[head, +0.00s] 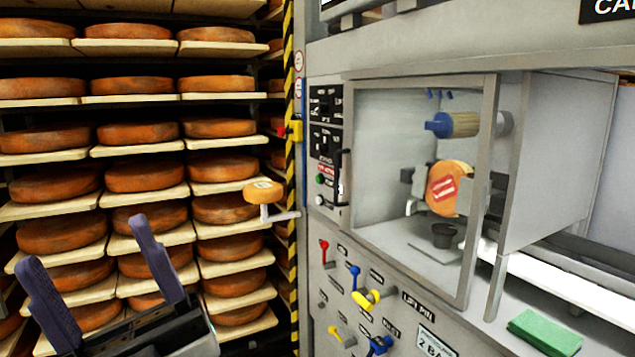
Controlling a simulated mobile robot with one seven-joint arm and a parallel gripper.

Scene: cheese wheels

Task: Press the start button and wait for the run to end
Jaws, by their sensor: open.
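A small green button (320,179) sits on the narrow control panel at the left of the machine front, below a red label; its lettering is too small to read, so I cannot be sure it is the start button. My gripper (86,240) is at the lower left, in front of the cheese shelves. Its two purple-grey fingers stand apart with nothing between them. It is well to the left of the panel and lower than the green button, touching nothing that I can see.
A clear door with a black handle (343,178) covers the chamber, where an orange wheel (449,188) and a brush roller (459,124) show. Coloured valve levers (367,299) stick out below. A cheese on a bracket (263,191) juts out left. A green pad (545,332) lies lower right.

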